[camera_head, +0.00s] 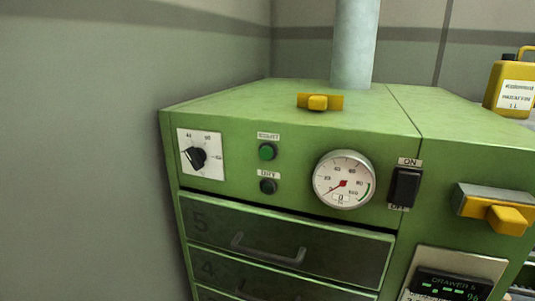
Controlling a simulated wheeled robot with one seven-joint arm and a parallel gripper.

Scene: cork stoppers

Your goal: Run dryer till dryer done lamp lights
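The green dryer cabinet (280,155) fills the middle of the head view. On its front, a green button (267,152) sits under a label that seems to read START. Below it a dark, unlit lamp (268,186) sits under a DRY label. A black knob (195,157) on a white scale plate is at the left. A round gauge (343,180) has its red needle pointing to the lower left, near zero. A black rocker switch (405,187) sits between ON and OFF labels; its position is unclear. My gripper is not in view.
Closed drawers, with drawer 5 (288,247) on top, are below. A yellow handle (319,102) and pale pipe (355,45) are on top. At right are a yellow latch (497,212), a dark display (453,286) and a yellow jug (511,85). A grey wall (80,180) stands at left.

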